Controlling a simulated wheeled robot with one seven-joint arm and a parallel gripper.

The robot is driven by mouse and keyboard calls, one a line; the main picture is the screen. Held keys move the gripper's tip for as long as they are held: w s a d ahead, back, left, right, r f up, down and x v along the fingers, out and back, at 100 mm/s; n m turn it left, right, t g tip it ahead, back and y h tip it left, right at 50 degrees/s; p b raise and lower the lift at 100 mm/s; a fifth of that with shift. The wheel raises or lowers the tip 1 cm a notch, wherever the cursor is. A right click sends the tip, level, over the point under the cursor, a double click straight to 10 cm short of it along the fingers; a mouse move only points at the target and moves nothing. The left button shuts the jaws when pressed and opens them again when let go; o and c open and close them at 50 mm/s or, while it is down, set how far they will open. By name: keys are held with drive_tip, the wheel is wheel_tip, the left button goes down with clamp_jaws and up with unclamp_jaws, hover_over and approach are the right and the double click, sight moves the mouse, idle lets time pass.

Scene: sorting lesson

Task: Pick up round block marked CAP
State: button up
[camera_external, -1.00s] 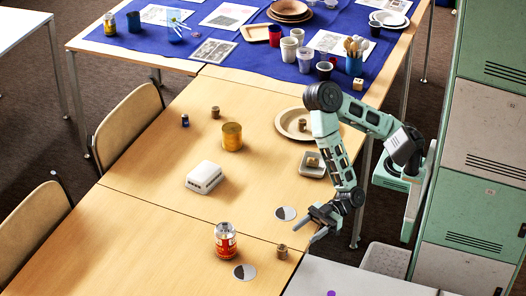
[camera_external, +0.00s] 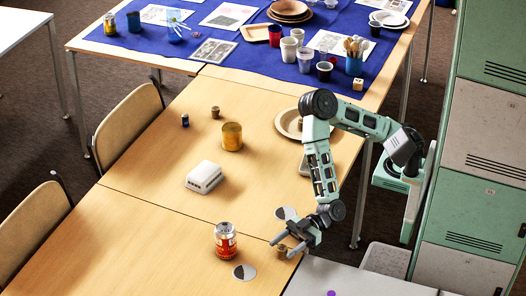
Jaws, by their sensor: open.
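A small round wooden block (camera_external: 281,254) stands near the front right edge of the wooden table. Its marking is too small to read, so I cannot tell whether it says CAP. My gripper (camera_external: 282,248) is open, with its fingers angled down to the left and the tips at this block, seemingly on either side of it. I cannot tell whether they touch it. Other small round blocks stand on the table (camera_external: 215,112) and on the tan plate (camera_external: 301,124); their markings are also unreadable.
A red and white can (camera_external: 225,241) and a grey and white disc (camera_external: 244,272) are left of my gripper. Another disc (camera_external: 286,213) is partly behind my gripper. A white box (camera_external: 204,177), a gold tin (camera_external: 232,137) and the plate (camera_external: 283,131) are farther back.

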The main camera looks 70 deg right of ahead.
drive_tip(key=c, duration=1.1)
drive_tip(key=shift+o, duration=0.2)
